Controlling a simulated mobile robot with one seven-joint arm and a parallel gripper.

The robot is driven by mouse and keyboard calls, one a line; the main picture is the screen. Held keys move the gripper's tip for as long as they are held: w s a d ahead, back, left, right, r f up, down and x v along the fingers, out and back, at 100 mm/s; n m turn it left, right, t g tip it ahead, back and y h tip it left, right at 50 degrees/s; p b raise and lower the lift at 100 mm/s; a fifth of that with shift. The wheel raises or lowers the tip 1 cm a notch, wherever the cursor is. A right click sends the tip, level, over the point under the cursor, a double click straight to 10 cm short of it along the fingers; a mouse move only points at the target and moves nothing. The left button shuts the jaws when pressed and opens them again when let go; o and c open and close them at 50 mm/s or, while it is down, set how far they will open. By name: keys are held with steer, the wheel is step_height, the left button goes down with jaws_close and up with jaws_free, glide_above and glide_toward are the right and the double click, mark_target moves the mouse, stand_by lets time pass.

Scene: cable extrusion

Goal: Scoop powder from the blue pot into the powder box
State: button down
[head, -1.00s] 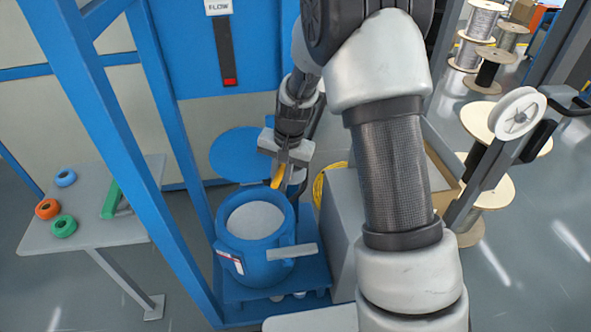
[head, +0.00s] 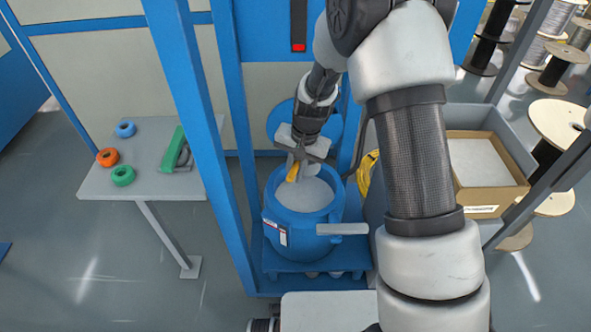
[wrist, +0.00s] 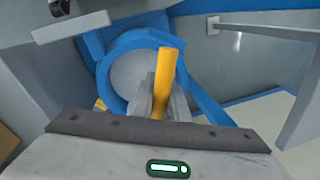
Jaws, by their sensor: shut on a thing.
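The blue pot (head: 305,240) stands open and upright, with pale powder (head: 310,197) inside. The pot's rim also shows in the wrist view (wrist: 106,92). My gripper (head: 301,162) is shut on a yellow scoop (head: 293,172) and points down over the pot's mouth. In the wrist view the scoop (wrist: 164,75) stands out between the two fingers, across the pot's opening. I cannot tell whether its tip touches the powder. An open cardboard box (head: 487,211), probably the powder box, stands at right with a pale, flat surface inside; my arm hides its left part.
A blue post (head: 237,130) rises just left of the pot. A round blue lid (head: 283,118) is behind it. A grey table (head: 105,180) at left holds coloured rings (head: 123,176) and a green tool (head: 176,150). Cable spools (head: 556,125) stand at right.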

step_height(320, 180, down, 10)
steer(key=b, duration=0.6)
steer(key=shift+f, duration=0.25)
steer(key=shift+f, duration=0.6)
steer(key=shift+f, duration=0.45)
stand_by(0.6)
steer(key=shift+f, duration=0.75)
